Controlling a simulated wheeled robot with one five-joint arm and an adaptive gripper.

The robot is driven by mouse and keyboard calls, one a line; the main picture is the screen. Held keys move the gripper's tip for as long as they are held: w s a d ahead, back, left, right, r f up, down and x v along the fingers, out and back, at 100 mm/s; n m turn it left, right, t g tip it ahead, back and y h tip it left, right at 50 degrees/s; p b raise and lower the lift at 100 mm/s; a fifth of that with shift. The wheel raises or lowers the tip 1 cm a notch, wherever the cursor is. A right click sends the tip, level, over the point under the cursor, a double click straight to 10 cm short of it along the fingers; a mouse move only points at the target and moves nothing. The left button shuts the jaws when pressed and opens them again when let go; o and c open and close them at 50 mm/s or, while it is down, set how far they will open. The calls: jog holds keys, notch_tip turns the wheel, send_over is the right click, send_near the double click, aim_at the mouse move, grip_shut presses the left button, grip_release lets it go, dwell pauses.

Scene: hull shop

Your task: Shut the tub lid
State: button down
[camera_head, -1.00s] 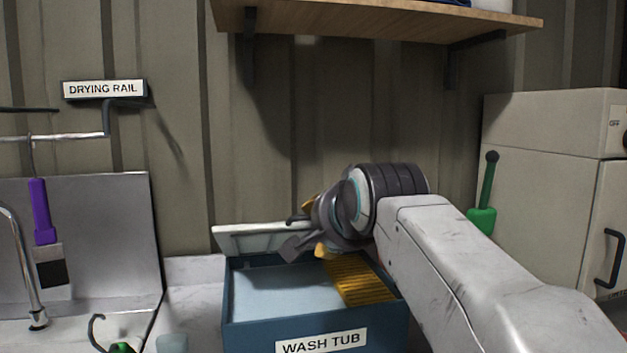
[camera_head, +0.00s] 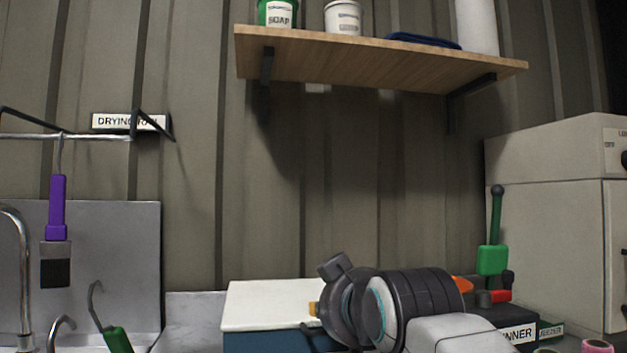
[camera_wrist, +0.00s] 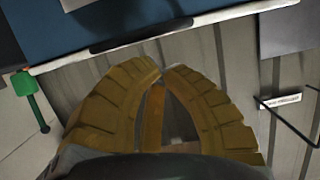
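The blue wash tub (camera_head: 262,342) stands low in the head view, mostly cut off by the frame. Its white lid (camera_head: 268,303) lies flat across the top, with no opening visible on the side in view; my arm hides its right part. My gripper (camera_head: 314,309) is at the lid's right front. In the wrist view, the yellow fingers of my gripper (camera_wrist: 162,72) have their tips almost together with nothing between them. Just beyond them are the lid's pale edge (camera_wrist: 225,22), a dark handle strip (camera_wrist: 140,37) and the blue tub wall (camera_wrist: 120,18).
A wooden shelf (camera_head: 370,62) hangs above. A sink with a tap (camera_head: 22,275) and a rail with a purple-handled tool (camera_head: 57,207) are at left. At right are a green brush (camera_head: 493,258), a dark box (camera_head: 500,320) and a pale cabinet (camera_head: 555,220).

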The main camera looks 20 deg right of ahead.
jog(key=shift+s+d+f+b, duration=0.1)
jog(key=shift+f+b, duration=0.65)
jog(key=shift+f, duration=0.5)
jog(key=shift+r, duration=0.15)
